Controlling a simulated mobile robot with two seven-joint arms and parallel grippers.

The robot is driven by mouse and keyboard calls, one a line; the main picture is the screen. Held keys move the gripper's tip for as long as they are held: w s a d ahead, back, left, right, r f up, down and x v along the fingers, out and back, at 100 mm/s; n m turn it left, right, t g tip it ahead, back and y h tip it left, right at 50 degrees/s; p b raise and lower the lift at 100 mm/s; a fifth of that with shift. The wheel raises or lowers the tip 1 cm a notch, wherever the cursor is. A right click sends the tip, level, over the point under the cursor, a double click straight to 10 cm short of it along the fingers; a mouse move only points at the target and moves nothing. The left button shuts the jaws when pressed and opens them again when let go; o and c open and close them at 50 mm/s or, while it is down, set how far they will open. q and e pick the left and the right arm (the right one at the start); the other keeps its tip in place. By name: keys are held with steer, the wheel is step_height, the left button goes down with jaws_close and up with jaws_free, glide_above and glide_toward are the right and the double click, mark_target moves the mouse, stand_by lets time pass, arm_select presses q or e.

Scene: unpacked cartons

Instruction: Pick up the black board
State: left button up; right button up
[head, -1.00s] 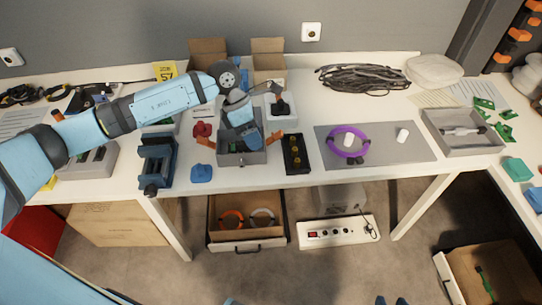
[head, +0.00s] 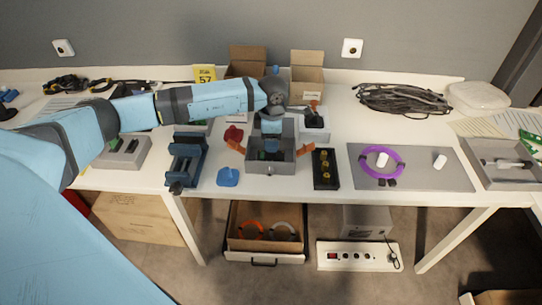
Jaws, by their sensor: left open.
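A black board (head: 331,184) with brass-coloured round parts in a row lies on the table right of a grey open box (head: 271,169). My left gripper (head: 270,149) reaches in from the left and points down over the box. Its orange fingers are wide apart, one at each side of the box. Nothing shows held between them. Small dark and green items lie in the box, partly hidden by the gripper. The right finger is near the far left corner of the black board; I cannot tell whether they touch. My right gripper is not in view.
A blue vise (head: 188,163) and a small blue piece (head: 228,177) are left of the box. A grey mat (head: 420,180) with a purple ring (head: 363,166) is on the right. Open cartons (head: 307,78) and a black cable coil (head: 403,98) stand behind.

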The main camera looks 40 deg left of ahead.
arm_select(q)
steer(key=f, duration=0.5)
steer(key=shift+w+a, duration=0.1)
steer(key=shift+a, duration=0.2)
jaws_close()
steer(key=shift+r, duration=0.2)
step_height(320, 180, up, 20)
steer(key=shift+f+p, duration=0.15)
steer(key=shift+p, duration=0.2)
